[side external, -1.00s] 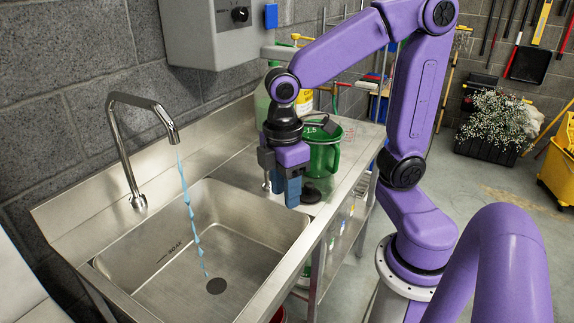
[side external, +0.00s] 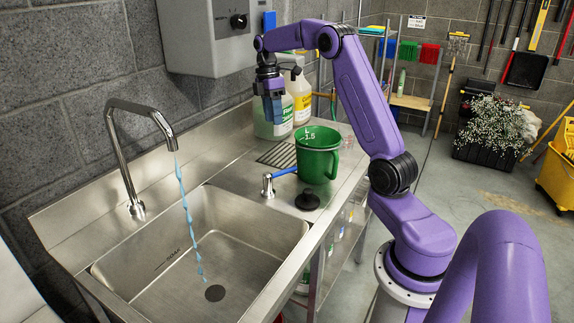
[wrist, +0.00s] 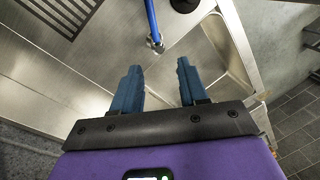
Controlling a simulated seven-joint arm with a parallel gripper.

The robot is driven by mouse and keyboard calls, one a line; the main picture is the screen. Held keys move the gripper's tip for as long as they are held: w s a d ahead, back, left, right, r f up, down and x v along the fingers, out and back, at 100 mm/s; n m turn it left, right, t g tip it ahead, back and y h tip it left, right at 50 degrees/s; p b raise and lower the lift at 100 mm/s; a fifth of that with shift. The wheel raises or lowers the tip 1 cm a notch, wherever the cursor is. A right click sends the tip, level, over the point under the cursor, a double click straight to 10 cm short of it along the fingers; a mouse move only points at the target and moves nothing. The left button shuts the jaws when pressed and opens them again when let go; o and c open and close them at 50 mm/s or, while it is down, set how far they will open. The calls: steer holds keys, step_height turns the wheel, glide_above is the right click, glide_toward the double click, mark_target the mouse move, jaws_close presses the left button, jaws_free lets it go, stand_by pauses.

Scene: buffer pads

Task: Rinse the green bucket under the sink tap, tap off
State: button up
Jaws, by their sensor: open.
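The green bucket (side external: 318,163), a jug with a handle and a "1.5" mark, stands upright on the drainboard right of the sink (side external: 200,250). The curved tap (side external: 118,140) pours a thin blue stream (side external: 187,210) into the empty basin. A metal valve post (side external: 268,186) with a blue lever (side external: 284,171) stands between basin and bucket; the lever points toward the bucket. In the wrist view the post (wrist: 155,42) and lever (wrist: 151,16) lie ahead of the fingertips. My gripper (side external: 273,118) is open and empty, raised at the back of the drainboard; its separated fingers show in the wrist view (wrist: 160,70).
A black plug (side external: 308,200) lies on the drainboard's front part. Large bottles (side external: 300,98) stand at the back by my gripper. A grey control box (side external: 210,35) hangs on the wall above. The space over the basin is clear.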

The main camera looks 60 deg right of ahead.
mark_target(281, 174)
steer(key=s+f, duration=0.1)
steer(key=f, duration=0.4)
steer(key=s+d+f, duration=0.1)
steer(key=f, duration=0.5)
steer(key=s+d+f, duration=0.1)
steer(key=f, duration=0.5)
steer(key=shift+s+f, duration=0.25)
jaws_close()
